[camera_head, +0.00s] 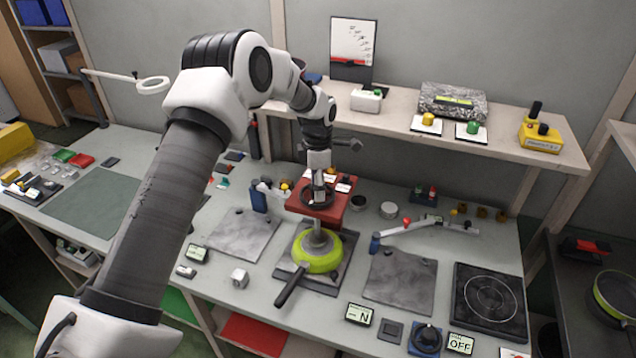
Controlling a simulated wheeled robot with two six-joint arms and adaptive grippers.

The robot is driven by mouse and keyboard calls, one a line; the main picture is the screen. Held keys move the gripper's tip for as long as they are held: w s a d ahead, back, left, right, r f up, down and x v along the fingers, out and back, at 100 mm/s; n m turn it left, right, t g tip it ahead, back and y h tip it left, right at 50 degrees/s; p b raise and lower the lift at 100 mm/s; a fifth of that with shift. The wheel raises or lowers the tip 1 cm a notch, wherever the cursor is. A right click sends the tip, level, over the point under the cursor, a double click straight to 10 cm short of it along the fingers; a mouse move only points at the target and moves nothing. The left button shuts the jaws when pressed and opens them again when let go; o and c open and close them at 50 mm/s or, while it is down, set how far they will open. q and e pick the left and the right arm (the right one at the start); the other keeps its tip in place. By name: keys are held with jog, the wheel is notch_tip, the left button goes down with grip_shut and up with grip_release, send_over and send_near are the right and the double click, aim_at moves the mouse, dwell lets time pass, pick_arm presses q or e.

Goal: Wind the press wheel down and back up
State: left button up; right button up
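The press has a red top (333,213) standing at the middle of the bench. Its dark round wheel (309,201) lies on that top and is partly covered by my gripper. My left gripper (319,186) comes down from above, with its fingertips at the wheel. The fingers are too small to tell whether they grip it. A yellow-green pan (318,262) sits below the press on a dark base plate (328,282), its black handle toward the front left. A grey rounded press part stands over the middle of the pan. My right gripper is out of view.
Grey plates (240,238) and (402,285) flank the press. A black hotplate (490,302) is at the right, with an OFF display (460,344) and a display reading N (358,315) in front. A shelf (390,119) runs behind. My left arm crosses the left side.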

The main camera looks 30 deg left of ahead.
pick_arm(q)
jog(key=shift+s+r, duration=0.2)
jog(key=shift+s, duration=0.1)
jog(key=c, duration=0.5)
jog(key=shift+s+r, duration=0.1)
jog(key=shift+s, duration=0.05)
jog(key=c, duration=0.6)
grip_shut()
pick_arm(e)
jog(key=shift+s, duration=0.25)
pick_arm(q)
jog(key=shift+f+m, duration=0.2)
jog(key=shift+m, duration=0.2)
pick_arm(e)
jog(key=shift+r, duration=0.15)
